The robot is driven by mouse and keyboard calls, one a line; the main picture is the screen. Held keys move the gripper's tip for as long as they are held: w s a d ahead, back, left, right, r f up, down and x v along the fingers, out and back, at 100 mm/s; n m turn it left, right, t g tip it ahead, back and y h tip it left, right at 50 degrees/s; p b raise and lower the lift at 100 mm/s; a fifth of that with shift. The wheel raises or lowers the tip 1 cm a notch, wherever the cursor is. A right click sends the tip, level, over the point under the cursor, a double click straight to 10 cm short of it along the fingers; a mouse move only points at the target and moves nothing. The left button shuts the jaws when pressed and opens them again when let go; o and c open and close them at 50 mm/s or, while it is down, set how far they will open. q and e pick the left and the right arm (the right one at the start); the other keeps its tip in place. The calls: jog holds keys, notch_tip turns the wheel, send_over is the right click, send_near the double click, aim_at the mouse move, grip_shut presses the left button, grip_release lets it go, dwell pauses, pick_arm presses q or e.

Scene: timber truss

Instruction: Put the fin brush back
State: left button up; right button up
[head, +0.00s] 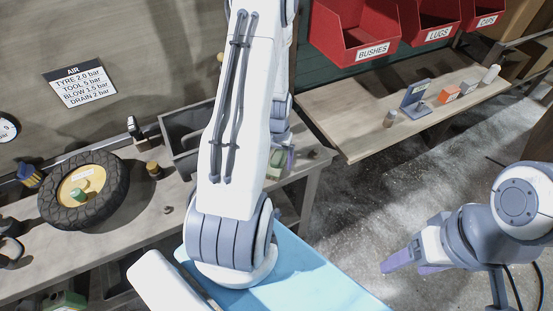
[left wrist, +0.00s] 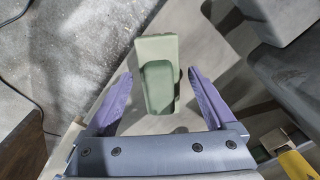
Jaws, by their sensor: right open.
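A green block-like thing with a darker green rounded raised part (left wrist: 159,85) lies between the two fingers of my left gripper (left wrist: 160,73) in the left wrist view. It may be the fin brush; I cannot tell for sure. The fingers are spread, with a gap on each side of it. In the head view the green thing (head: 276,165) shows at the bench's right end, partly hidden by my left arm, with my left gripper (head: 288,158) beside it. My right gripper (head: 403,260) is over the floor at the right, open and empty.
A dark grey open tray (head: 181,128) stands on the bench left of my arm. A tyre (head: 84,190) and a blue-and-yellow item (head: 29,175) are farther left. Red bins (head: 356,30) hang above a second bench (head: 350,110) with several small items.

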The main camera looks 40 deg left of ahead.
aim_at(277, 157)
pick_arm(q)
jog(key=shift+r, duration=0.1)
notch_tip(277, 157, up, 12)
jog(key=shift+b, duration=0.4)
jog(key=s+d+r+m, duration=0.1)
jog(key=d+r+m, duration=0.25)
jog(key=d, duration=0.55)
jog(key=s+d+r+m, duration=0.15)
jog(key=d+r, duration=0.25)
jog(key=d, duration=0.6)
jog(key=s+d+r+m, duration=0.1)
jog(key=s+d+m, duration=0.2)
jog(key=s+d, duration=0.3)
jog(key=s+d+r+m+h, duration=0.1)
jog(key=s+d+r+m, duration=0.1)
jog(key=s+d+m, duration=0.2)
jog(key=s+d, duration=0.1)
jog(key=s, duration=0.2)
jog(key=shift+s+d+r, duration=0.2)
jog(key=shift+d+r, duration=0.05)
jog(key=shift+d, duration=0.1)
